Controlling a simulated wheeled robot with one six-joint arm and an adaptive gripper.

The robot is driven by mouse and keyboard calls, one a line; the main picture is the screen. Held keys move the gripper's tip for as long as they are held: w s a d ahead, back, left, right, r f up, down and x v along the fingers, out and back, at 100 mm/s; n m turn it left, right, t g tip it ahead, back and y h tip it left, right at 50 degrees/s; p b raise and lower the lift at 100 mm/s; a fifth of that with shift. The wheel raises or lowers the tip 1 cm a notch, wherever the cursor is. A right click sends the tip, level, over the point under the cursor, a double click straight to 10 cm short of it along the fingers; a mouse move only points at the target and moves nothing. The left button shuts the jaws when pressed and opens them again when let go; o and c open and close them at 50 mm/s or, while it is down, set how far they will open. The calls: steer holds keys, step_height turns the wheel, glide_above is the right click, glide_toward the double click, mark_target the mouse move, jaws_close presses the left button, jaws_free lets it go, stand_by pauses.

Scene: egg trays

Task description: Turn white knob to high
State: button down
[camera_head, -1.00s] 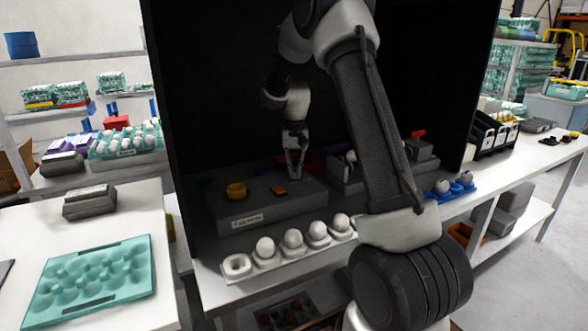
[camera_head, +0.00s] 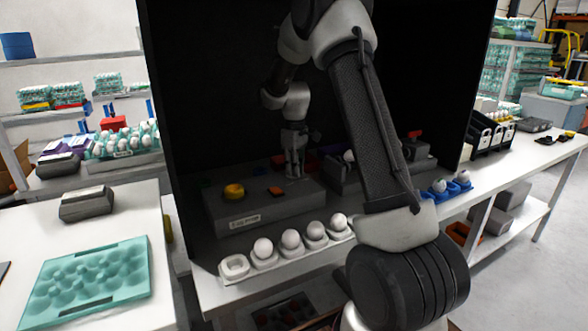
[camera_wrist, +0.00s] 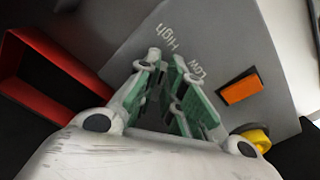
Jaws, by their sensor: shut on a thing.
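My gripper (camera_head: 294,172) reaches down onto the right part of the grey control box (camera_head: 262,212) inside the dark booth. In the wrist view my gripper (camera_wrist: 166,72) has its green-padded fingers close together at the box's top face (camera_wrist: 228,38), beside the printed words HIGH (camera_wrist: 168,40) and LOW (camera_wrist: 198,73). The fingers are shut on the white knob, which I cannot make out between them. Which way the knob points is hidden.
A yellow round button (camera_head: 234,191) and an orange switch (camera_head: 276,191) are on the same box. A red-rimmed bin (camera_wrist: 55,70) lies beside it in the wrist view. A white holder (camera_head: 235,266) with several eggs stands in front.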

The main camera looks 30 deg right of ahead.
steer(key=shift+d+n, duration=0.1)
steer(key=shift+n, duration=1.2)
steer(key=shift+w, duration=0.1)
steer(key=c, duration=1.5)
jaws_free()
steer(key=shift+c, duration=0.2)
step_height(320, 180, up, 12)
